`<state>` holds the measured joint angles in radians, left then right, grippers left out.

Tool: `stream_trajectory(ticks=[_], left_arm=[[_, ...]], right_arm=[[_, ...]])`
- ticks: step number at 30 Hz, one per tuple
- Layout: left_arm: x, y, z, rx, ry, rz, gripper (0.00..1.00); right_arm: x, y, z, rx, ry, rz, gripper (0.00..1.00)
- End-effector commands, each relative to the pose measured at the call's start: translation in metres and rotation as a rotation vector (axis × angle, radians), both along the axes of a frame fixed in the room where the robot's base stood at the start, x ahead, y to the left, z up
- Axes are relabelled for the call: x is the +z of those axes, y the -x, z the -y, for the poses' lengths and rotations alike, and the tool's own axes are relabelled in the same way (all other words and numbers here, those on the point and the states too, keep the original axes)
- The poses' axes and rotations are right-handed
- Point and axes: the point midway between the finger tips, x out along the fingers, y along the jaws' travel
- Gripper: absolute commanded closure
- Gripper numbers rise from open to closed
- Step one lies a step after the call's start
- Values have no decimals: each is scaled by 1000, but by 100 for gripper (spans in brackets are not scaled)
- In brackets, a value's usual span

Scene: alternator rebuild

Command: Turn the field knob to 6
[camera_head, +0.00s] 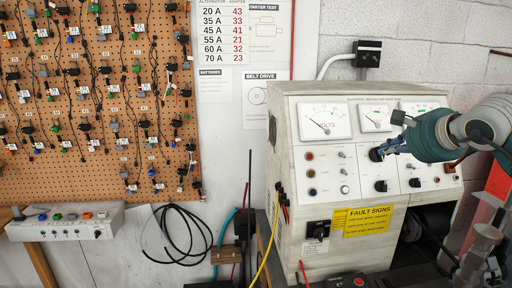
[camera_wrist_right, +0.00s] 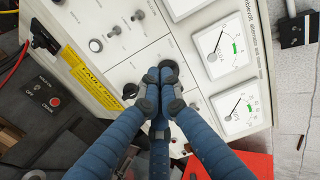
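The test bench (camera_head: 340,225) has a pale front panel with dials and knobs. My right gripper (camera_head: 384,151) reaches in from the right to a black knob (camera_head: 376,155) below the dials, taken as the field knob. In the right wrist view, the blue fingers of my right gripper (camera_wrist_right: 161,86) are drawn together at this knob (camera_wrist_right: 169,67). The fingertips hide part of it and look shut on it. Its scale and pointer are too small or hidden to read. My left gripper is not in view.
Two more black knobs, one (camera_head: 381,185) below the held knob and one (camera_head: 414,182) to its right, sit close by. A volts dial (camera_head: 325,122) is at the upper left. A yellow fault sign (camera_head: 367,221) is below. A pegboard (camera_head: 90,100) hangs at the left.

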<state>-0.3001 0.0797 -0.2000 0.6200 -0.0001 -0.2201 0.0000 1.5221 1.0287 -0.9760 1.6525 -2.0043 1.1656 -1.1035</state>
Motion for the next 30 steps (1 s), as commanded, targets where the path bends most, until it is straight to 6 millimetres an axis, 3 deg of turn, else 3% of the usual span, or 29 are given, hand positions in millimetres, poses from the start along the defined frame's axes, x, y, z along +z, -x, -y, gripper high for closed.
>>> stream_trajectory(ticks=[18,30], left_arm=[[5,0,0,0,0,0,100],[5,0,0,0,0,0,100]], right_arm=[[-31,-53,-8,13,19,1,100],[-35,-59,-9,11,20,2,100]])
